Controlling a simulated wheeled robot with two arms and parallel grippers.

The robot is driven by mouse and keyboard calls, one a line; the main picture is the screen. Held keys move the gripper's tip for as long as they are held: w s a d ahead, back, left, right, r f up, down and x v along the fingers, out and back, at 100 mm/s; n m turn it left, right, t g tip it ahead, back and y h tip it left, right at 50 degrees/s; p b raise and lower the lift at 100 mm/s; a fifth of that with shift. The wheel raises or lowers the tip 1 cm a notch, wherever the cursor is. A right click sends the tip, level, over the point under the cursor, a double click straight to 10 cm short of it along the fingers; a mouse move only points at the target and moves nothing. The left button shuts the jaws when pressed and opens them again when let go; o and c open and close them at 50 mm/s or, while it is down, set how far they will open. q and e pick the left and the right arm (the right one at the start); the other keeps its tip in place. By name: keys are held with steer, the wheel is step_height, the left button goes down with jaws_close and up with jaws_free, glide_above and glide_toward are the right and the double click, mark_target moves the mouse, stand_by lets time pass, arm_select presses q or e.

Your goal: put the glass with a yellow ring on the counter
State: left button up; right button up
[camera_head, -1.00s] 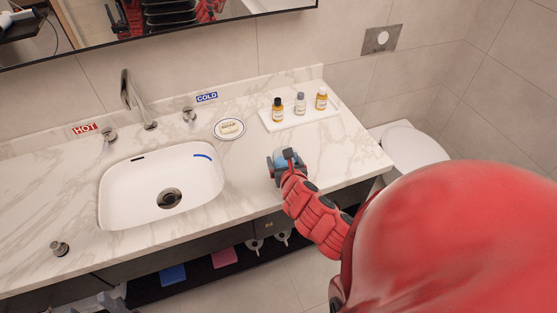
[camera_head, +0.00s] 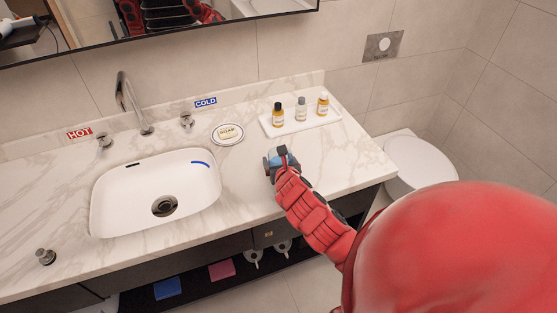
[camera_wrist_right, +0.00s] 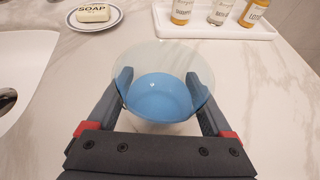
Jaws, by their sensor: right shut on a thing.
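My right gripper (camera_head: 281,161) is over the marble counter (camera_head: 330,165), right of the sink. It is shut on a clear glass with a blue bottom (camera_wrist_right: 163,97); its fingers (camera_wrist_right: 160,88) lie on both sides of the glass in the right wrist view. The glass looks upright, mouth up. I see no yellow ring on it. In the head view the glass (camera_head: 283,150) is small and partly covered by the gripper. I cannot tell whether its base touches the counter. My left gripper is not in view.
A white tray (camera_head: 317,122) with three small bottles stands behind the gripper. A soap dish (camera_head: 228,133) is to its left, then the sink (camera_head: 120,215) and tap (camera_head: 130,103). Counter around the gripper is clear. A toilet (camera_head: 420,160) stands beyond the right end.

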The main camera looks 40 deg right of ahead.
steer(key=shift+f, duration=0.15)
steer(key=o, duration=1.4)
steer(key=shift+c, duration=0.2)
